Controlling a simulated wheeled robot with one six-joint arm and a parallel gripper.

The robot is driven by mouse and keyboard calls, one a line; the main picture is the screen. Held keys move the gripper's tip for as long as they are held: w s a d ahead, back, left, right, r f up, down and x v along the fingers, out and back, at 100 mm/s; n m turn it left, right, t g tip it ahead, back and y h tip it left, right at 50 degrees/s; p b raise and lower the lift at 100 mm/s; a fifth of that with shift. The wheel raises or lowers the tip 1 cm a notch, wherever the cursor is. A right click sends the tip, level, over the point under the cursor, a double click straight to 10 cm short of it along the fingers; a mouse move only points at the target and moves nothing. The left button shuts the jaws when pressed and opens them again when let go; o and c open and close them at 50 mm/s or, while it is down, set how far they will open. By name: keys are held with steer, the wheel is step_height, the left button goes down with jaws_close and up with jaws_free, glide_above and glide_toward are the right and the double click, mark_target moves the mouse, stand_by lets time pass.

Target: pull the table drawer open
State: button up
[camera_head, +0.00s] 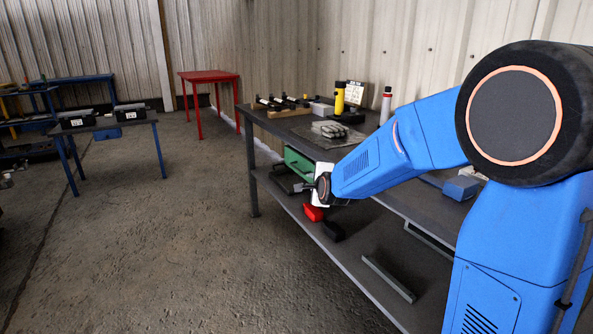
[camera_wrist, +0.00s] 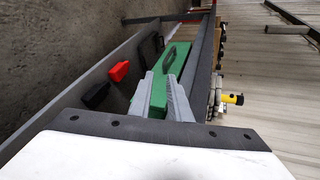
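The grey worktable (camera_head: 352,132) runs along the wall, with a lower shelf under its top. A long grey bar (camera_head: 430,241) shows just under the table's front edge, right of my forearm; I cannot tell whether it belongs to the drawer. A green box-like thing (camera_head: 299,163) sits under the tabletop and also shows in the wrist view (camera_wrist: 178,58); I cannot tell whether it is part of a drawer. My gripper (camera_head: 322,190) is at the table's front side. In the wrist view its two grey fingers (camera_wrist: 161,77) are apart, with green visible between them and nothing clearly held.
A red object (camera_head: 314,212), a black one (camera_head: 333,231) and a loose-looking grey bar (camera_head: 388,277) are on the lower shelf.

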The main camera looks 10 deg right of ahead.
mark_target(297, 169)
steer(key=w+f+m, duration=0.1)
steer(key=w+f, duration=0.1)
steer(key=w, duration=0.6)
steer(key=w+f+m+t, duration=0.1)
steer(key=w+f+m, duration=0.1)
steer(key=w, duration=0.6)
steer(key=w+f+m+t, duration=0.1)
steer(key=w+f, duration=0.1)
steer(key=w, duration=0.6)
steer(key=shift+w+a+f+m+h, duration=0.15)
steer(key=shift+w+a+m+h, duration=0.15)
steer(key=shift+a+m, duration=0.1)
jaws_close()
